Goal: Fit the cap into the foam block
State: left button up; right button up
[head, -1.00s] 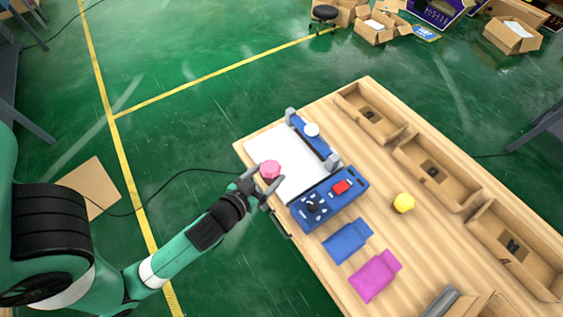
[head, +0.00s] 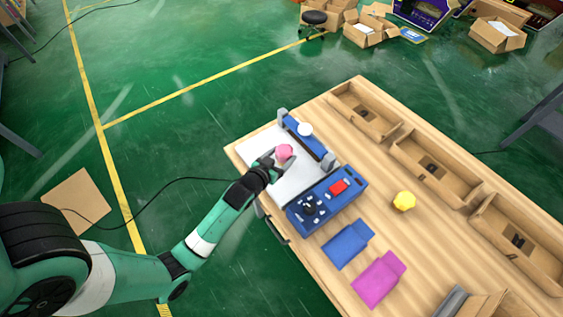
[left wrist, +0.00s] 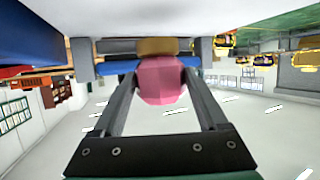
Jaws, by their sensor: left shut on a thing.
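My left gripper (head: 276,161) is shut on a pink faceted cap (head: 284,152) over the white plate near the table's far left corner. In the left wrist view, the cap (left wrist: 162,80) sits between the two grey fingers (left wrist: 162,92). A yellow faceted cap (head: 404,201) lies on the bare wood at the middle of the table. I cannot identify the foam block for certain; small dark inserts (head: 431,167) show in the open cardboard boxes on the right. My right gripper is not in view.
A blue bar (head: 312,141) with grey end posts and a white round knob (head: 305,129) stands just right of the cap. A blue control box (head: 326,199) with a red part is nearer. Blue (head: 348,243) and magenta (head: 379,279) flat bags lie in front.

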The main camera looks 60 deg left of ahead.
aim_at(282, 161)
pick_arm(q)
jog(key=shift+f+b, duration=0.45)
jog(key=shift+f, duration=1)
jog(key=shift+f, duration=0.25)
jog(key=o, duration=1.3)
jog(key=shift+r, duration=0.2)
jog(key=shift+s+d+r, duration=0.15)
jog(key=shift+s+r, duration=0.05)
jog(key=p+v, duration=0.2)
jog(key=v, duration=0.9)
jog(key=shift+s+d+r+p, duration=0.1)
jog(key=shift+s+p, duration=0.1)
jog(key=shift+p, duration=0.2)
